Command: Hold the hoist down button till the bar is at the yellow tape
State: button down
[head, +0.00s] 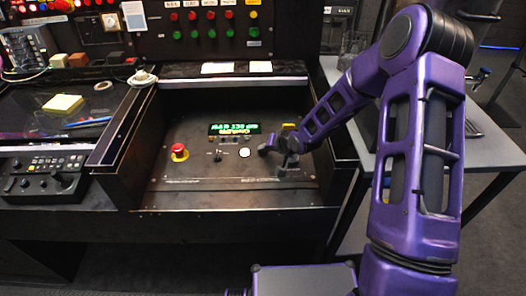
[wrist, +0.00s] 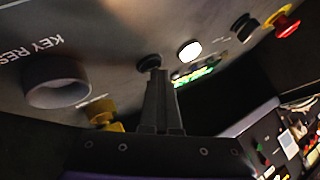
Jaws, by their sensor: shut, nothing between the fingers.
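My gripper (head: 288,160) is over the right side of the sloped black console panel. In the wrist view its two dark fingers (wrist: 157,78) are shut with nothing between them. Their tips are at a round black button (wrist: 149,62); I cannot tell whether they touch it or whether it is pressed. Its label is not readable, so I cannot tell if it is the hoist down button. A lit white button (head: 245,153) is left of the gripper, also in the wrist view (wrist: 190,50). I cannot make out a hoist bar or yellow tape.
A red stop button (head: 179,152) and a small black switch (head: 217,155) are further left. A green display (head: 234,128) is behind them. A large dark round part (wrist: 55,82) beside "KEY RES" lettering and a yellow part (wrist: 104,114) are close to the fingers.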

aim_at(265, 154)
dwell(0.8)
jog(key=shift+r+p, duration=0.7)
jog(key=shift+r, duration=0.1)
notch_tip(265, 154, up, 5)
jog(key=p, duration=0.4)
jog(key=c, duration=1.6)
grip_release()
